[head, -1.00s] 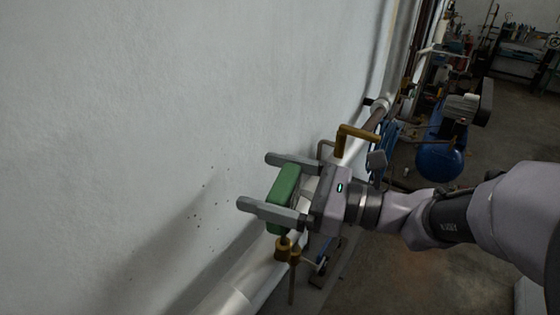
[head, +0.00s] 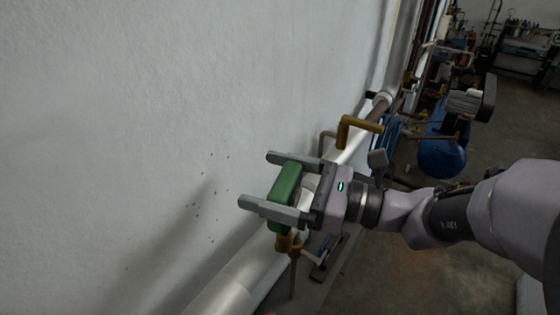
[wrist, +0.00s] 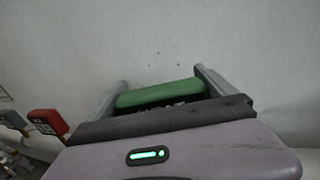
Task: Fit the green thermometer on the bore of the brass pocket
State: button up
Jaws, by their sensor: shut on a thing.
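The green thermometer (head: 287,186) is between the two grey fingers of my gripper (head: 275,183), which is shut on it. It also shows in the wrist view (wrist: 161,94) as a green block between the fingers. The brass pocket (head: 291,243) stands on the pipe directly below the thermometer. The thermometer's lower end meets or overlaps the top of the pocket in the head view. The bore is hidden, so I cannot tell how deep the stem sits in it. The pocket does not show in the wrist view.
A pale pipe (head: 235,290) runs along the white wall (head: 120,120). A bent brass-coloured fitting (head: 345,128) stands farther along it. A blue compressor tank (head: 442,157) is on the floor behind. A red tag-like object (wrist: 47,122) shows at left in the wrist view.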

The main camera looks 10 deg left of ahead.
jog(key=o, duration=1.2)
jog(key=shift+c, duration=0.2)
jog(key=shift+d, duration=0.1)
jog(key=s+d+b, duration=0.2)
jog(key=d+b, duration=0.1)
jog(key=d, duration=1.4)
jog(key=shift+s+f, duration=0.2)
jog(key=shift+s, duration=0.05)
